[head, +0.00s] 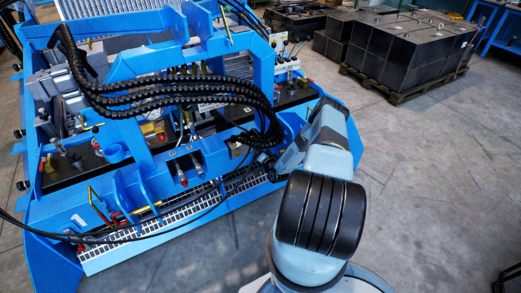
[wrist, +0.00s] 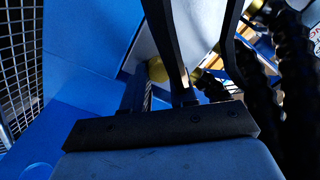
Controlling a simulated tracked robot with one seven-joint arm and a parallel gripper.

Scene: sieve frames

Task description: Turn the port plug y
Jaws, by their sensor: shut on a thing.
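My gripper (head: 266,157) is at the right front part of the blue machine (head: 215,160), beside a bundle of black ribbed hoses. In the wrist view, the dark fingers of my gripper (wrist: 196,35) run up from a black mount into the machine. They are shut on a part whose shape is mostly hidden by the fingers and deep shadow; I take it to be the port plug y. A round brass-coloured fitting (wrist: 157,70) shows beside the left finger. No letter mark on the plug can be read.
Black ribbed hoses (head: 180,93) arch over the machine and end close to my gripper; they also hang at the right in the wrist view (wrist: 292,65). A wire mesh (wrist: 17,60) is at far left there. Dark crates (head: 405,45) stand behind.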

